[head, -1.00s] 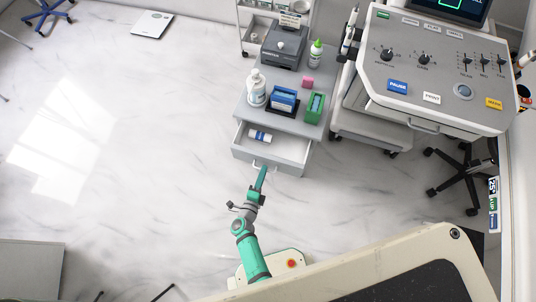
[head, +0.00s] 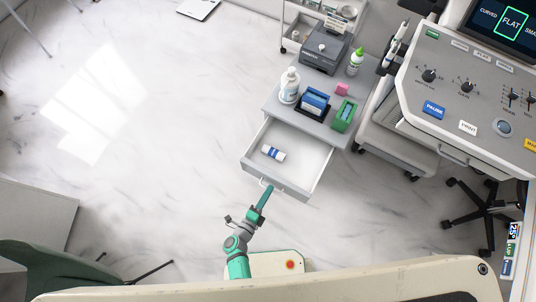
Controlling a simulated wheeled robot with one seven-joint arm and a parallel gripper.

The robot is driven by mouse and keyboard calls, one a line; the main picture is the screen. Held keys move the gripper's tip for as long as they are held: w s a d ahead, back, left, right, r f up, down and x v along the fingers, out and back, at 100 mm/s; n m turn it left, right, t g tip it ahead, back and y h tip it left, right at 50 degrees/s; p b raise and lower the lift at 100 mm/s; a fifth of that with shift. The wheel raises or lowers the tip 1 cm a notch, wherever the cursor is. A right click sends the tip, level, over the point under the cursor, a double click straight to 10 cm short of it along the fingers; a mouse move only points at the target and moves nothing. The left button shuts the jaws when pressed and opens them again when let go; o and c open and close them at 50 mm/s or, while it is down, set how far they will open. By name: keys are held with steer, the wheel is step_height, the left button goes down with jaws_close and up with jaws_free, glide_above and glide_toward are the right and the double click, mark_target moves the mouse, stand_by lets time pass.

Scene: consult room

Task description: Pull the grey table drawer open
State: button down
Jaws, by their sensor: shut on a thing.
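The grey table (head: 345,141) stands right of the middle of the head view. Its drawer (head: 310,158) is pulled well out toward me, and its white inside shows. A small white and blue bottle (head: 273,153) lies on its side in the drawer. The drawer handle (head: 265,184) is on the front panel. My gripper (head: 266,188), on the green arm, is at this handle and shut on it; the fingertips are small in the picture.
On the table top are a white bottle (head: 289,86), a blue box (head: 314,101), a green holder (head: 343,115), a pink block (head: 341,89) and a grey device (head: 324,46). A control console (head: 470,90) stands at right.

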steer(key=shift+a, duration=0.1)
steer(key=c, duration=1.9)
jaws_free()
steer(key=v, duration=1)
steer(key=shift+s+a+r, duration=0.15)
steer(key=shift+s+a, duration=0.05)
steer(key=shift+s, duration=0.15)
